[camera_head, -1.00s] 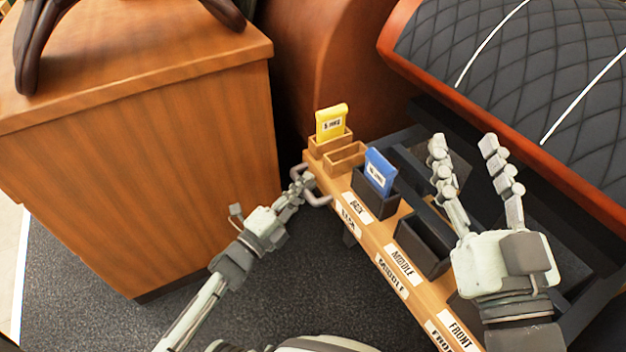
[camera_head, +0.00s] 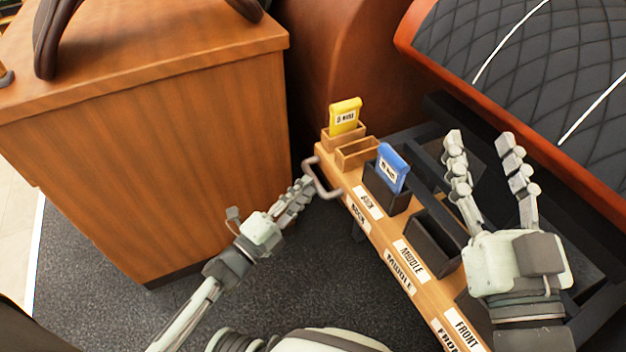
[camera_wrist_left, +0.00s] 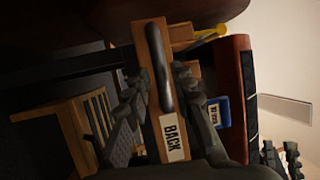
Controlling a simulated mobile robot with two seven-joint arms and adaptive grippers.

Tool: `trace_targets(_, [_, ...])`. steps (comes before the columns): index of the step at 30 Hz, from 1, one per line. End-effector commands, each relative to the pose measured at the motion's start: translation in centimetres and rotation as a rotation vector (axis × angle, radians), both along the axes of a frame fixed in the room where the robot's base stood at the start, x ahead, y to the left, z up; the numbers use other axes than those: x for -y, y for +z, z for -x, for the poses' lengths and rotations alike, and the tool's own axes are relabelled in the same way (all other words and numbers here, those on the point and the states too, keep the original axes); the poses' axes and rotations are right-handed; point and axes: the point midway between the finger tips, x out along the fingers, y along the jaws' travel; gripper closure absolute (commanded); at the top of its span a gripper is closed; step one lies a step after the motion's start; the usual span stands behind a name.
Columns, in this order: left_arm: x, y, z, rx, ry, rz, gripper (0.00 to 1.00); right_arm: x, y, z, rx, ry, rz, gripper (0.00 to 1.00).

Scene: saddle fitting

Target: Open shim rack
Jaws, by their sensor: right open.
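The shim rack (camera_head: 372,235) is a wooden-fronted rack with dark bins and BACK, MIDDLE and FRONT labels. A grey bar handle (camera_head: 322,180) stands out from the rack's left end. My left gripper (camera_head: 304,187) is at this handle. In the left wrist view, the handle (camera_wrist_left: 160,65) lies between the spread fingers of my left gripper (camera_wrist_left: 160,88), beside the BACK label; contact is unclear. My right gripper (camera_head: 487,145) is open and empty above the rack's bins, with its fingers pointing up the picture.
A yellow shim (camera_head: 345,116) and a blue shim (camera_head: 392,168) stand in rack bins. A wooden cabinet (camera_head: 170,160) stands to the left. A quilted black saddle panel (camera_head: 520,70) is at upper right. Dark carpet (camera_head: 290,270) is open between cabinet and rack.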

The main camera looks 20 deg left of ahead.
Motion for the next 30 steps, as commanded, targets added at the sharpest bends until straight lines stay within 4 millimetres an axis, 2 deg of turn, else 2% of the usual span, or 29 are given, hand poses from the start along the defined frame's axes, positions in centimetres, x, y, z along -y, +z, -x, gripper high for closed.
trace_targets(1, [-0.5,-0.3,1.2,-0.004,0.002,-0.002,0.76,0.0,0.0,0.0,0.0,0.0,0.0,0.52])
trace_targets(6, [-1.8,-0.9,4.4,-0.004,0.002,0.0,0.76,0.0,0.0,0.0,0.0,0.0,0.0,0.52])
trace_targets(12, [-2.8,-1.3,6.8,-0.002,0.001,0.0,0.76,0.0,0.0,0.0,0.0,0.0,0.001,0.52])
trace_targets(17, [-3.0,-1.4,7.4,-0.001,0.001,0.0,0.76,0.0,0.0,0.0,0.0,0.001,0.001,0.52])
trace_targets(30, [-3.0,-1.4,7.4,-0.001,0.001,0.0,0.76,0.0,0.0,0.0,0.001,0.001,0.001,0.52])
